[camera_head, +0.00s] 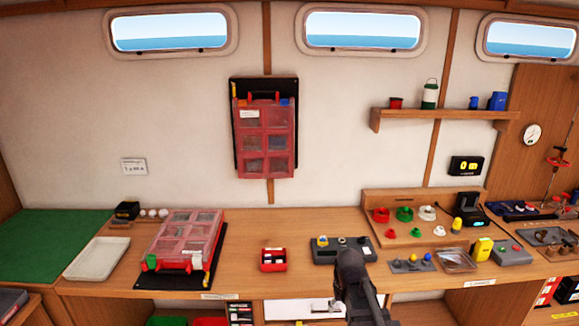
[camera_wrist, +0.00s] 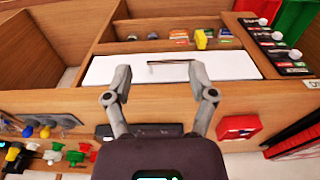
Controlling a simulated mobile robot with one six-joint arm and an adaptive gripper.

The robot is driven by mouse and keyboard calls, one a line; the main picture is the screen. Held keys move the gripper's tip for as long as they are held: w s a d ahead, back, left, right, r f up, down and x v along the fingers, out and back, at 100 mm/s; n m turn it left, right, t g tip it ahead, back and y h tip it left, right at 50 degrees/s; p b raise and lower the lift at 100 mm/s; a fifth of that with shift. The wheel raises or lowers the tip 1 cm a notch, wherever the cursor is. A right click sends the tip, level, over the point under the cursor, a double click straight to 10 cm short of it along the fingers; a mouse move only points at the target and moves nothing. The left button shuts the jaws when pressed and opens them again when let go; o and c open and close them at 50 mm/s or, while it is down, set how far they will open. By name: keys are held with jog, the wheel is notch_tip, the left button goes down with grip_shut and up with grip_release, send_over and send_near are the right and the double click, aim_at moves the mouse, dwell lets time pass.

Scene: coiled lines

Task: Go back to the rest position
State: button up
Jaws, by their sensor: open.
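My gripper (camera_wrist: 160,84) is open in the wrist view, with its two grey fingers apart and nothing between them. Beyond the fingertips is a white panel (camera_wrist: 110,70) with a thin dark handle (camera_wrist: 168,62). I cannot tell whether the fingers touch the panel. In the head view my dark arm reaches down at the bench's front edge, lower centre. The white panel (camera_head: 285,309) shows there below the bench top, beside the arm. My fingertips are not clear in that view.
The wooden bench (camera_head: 250,238) carries a red-and-clear organizer case (camera_head: 187,232), a small red bin (camera_head: 273,260), a dark grey block (camera_head: 324,256) near my arm, and a pale tray (camera_head: 96,258). Several colored parts crowd the right side. Another red case (camera_head: 265,137) hangs on the wall.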

jog(key=s, duration=0.7)
jog(key=shift+a+g, duration=0.15)
jog(key=shift+g, duration=0.25)
jog(key=shift+s, duration=0.1)
dwell(1.3)
jog(key=shift+c, duration=0.2)
jog(key=shift+c, duration=1.4)
